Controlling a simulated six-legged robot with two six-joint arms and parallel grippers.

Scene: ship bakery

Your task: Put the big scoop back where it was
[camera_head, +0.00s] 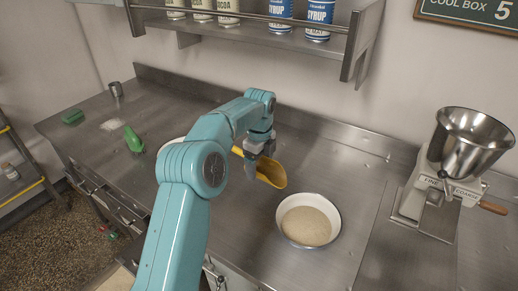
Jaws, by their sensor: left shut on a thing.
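The big scoop (271,172) is yellow. It shows in the head view near the middle of the steel counter, with its bowl pointing to the right and down. My left gripper (255,168) is shut on the scoop at its handle end. Part of the handle is hidden behind the gripper. I cannot tell whether the scoop touches the counter or is held just above it. My right gripper is not in view.
A white bowl (326,206) of pale grain or flour stands right of the scoop. A grinder (445,166) stands at the far right. A green brush (133,140), green block (73,116) and metal cup (116,89) lie left. A shelf (240,37) with cans overhangs the back.

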